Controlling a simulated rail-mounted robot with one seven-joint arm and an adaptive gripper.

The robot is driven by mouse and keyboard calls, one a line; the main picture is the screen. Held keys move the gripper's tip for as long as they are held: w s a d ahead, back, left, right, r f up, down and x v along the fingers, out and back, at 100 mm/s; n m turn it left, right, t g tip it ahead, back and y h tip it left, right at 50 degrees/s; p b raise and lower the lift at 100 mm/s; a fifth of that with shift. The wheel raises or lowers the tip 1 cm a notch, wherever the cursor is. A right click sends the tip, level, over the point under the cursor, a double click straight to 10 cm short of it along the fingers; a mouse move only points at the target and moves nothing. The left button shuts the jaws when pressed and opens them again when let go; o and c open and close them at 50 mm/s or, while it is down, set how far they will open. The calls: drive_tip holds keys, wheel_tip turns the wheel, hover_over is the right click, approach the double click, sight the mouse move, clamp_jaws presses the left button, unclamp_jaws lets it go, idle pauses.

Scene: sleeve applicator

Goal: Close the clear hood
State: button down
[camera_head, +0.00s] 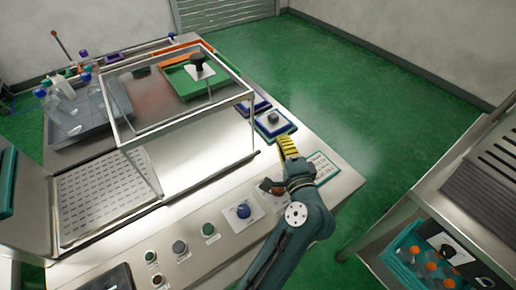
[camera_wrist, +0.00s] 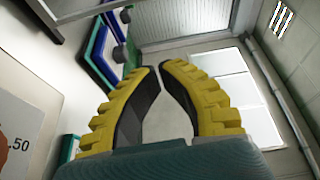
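The clear hood (camera_head: 187,121) is a see-through box with thin pale edges, standing over the left and middle of the metal bench. A black knob (camera_head: 198,61) on a white plate shows at its far side; I cannot tell whether it is fixed to the hood. How far open the hood is is also unclear. My gripper (camera_head: 284,143) is right of the hood, apart from it, above the bench's right edge. In the wrist view, its yellow ribbed fingers (camera_wrist: 159,68) nearly meet at the tips, with nothing between them.
A control panel with a blue knob (camera_head: 243,211) and buttons runs along the front. Bottles (camera_head: 62,88) stand at left. Another bench with a teal crate (camera_head: 405,262) is at right. Green floor (camera_head: 350,110) is clear beyond.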

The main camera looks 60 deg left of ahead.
drive_tip(key=shift+s+a+f, duration=0.25)
drive_tip(key=shift+a+f, duration=0.3)
drive_tip(key=shift+f, duration=0.35)
drive_tip(key=b+x, duration=0.3)
drive_tip(key=x, duration=0.7)
drive_tip(key=s, duration=0.4)
drive_tip(key=shift+s+d+r, duration=0.15)
